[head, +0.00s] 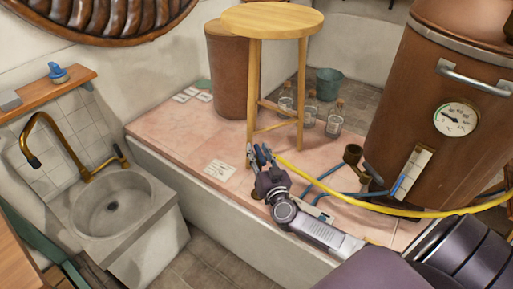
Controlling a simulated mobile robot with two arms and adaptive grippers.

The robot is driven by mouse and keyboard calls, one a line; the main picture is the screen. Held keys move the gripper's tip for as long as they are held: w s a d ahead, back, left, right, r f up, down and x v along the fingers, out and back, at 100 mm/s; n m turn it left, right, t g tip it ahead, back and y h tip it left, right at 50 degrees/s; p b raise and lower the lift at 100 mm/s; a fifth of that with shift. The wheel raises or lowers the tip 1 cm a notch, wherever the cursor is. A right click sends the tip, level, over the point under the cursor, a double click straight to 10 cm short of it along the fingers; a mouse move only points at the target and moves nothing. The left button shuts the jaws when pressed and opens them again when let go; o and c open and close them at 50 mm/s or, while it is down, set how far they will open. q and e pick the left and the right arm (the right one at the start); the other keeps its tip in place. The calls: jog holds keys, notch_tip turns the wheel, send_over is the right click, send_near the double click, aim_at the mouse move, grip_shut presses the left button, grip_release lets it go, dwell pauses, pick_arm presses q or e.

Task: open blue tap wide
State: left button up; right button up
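My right gripper (259,153) shows in the middle of the head view, over the pink tiled platform and in front of the stool. Its fingertips look apart, with small blue parts at or between them; I cannot tell whether these belong to the gripper. Blue pipes or levers (326,179) run low beside the copper vat (430,110), right of my gripper and apart from it. Brass fittings (352,154) stand at their far end. I cannot tell which blue piece is the tap handle or how far it is turned. My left gripper is not in view.
A yellow hose (380,207) curves across the platform (175,125) from near my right gripper. A wooden stool (272,22) stands just behind it, with glass bottles (334,122) beyond. A sink (112,205) with a brass faucet (52,130) is at left. Grey floor lies in front.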

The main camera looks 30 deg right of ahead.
jog(key=shift+x, duration=1.2)
jog(key=shift+c, duration=0.7)
grip_shut()
